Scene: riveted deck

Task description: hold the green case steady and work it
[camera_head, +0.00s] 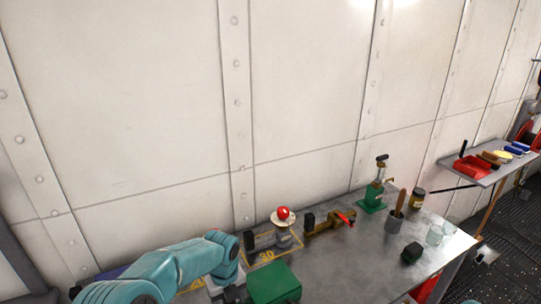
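The green case (275,283) sits on the metal workbench at the bottom of the view, and its lower part is cut off by the frame edge. My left arm comes in from the left, and my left gripper (235,293) is close against the left side of the case. Its fingers are dark and partly cut off, so I cannot tell whether they touch or grip the case. My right gripper is not in view.
Behind the case stand a device with a red ball (283,213) and a brass clamp-like tool (328,225). Farther right are a green-based device (372,199), a grey cup (394,224), a jar (417,198) and a dark block (411,252). The bench (345,266) is bare right of the case.

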